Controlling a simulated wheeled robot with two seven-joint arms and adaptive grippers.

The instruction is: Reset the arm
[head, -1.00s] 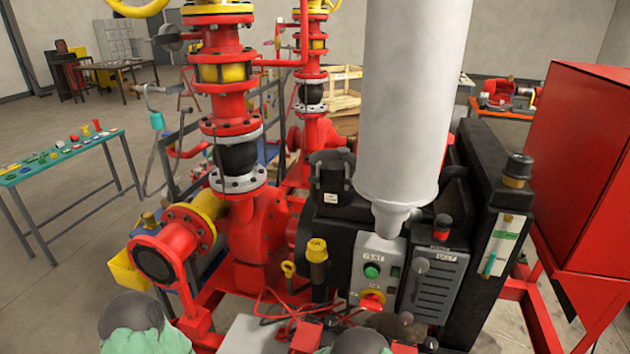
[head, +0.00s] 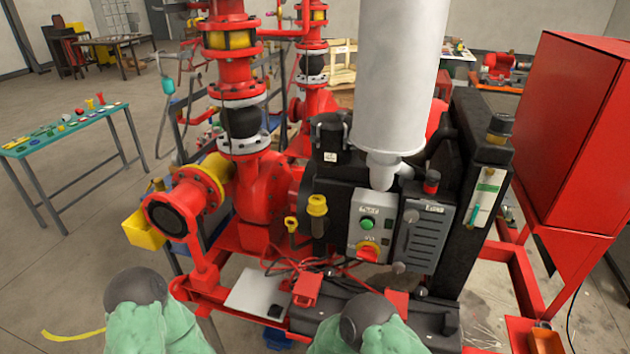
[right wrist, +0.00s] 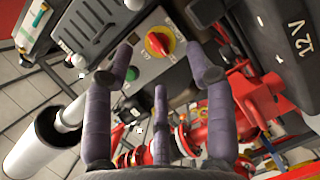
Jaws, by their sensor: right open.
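My right arm shows at the bottom centre of the head view, a green-sleeved link with a dark round joint; its gripper is out of that view. In the right wrist view my right gripper (right wrist: 160,85) is open and empty, its purple-grey fingers spread in front of the pump skid's control box (right wrist: 140,60). A red-and-yellow rotary switch (right wrist: 159,40) and a green button (right wrist: 131,73) lie beyond the fingers. In the head view the control box (head: 365,225) carries the same green button and rotary switch. My left arm shows at the bottom left; its gripper is not seen.
A red cabinet (head: 575,130) stands at the right. The red pump (head: 265,190) and a tall white cylinder (head: 398,75) rise behind the control box. A teal table (head: 70,130) with small parts is at the left. A black block marked 12V (right wrist: 280,50) is close to the right fingers.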

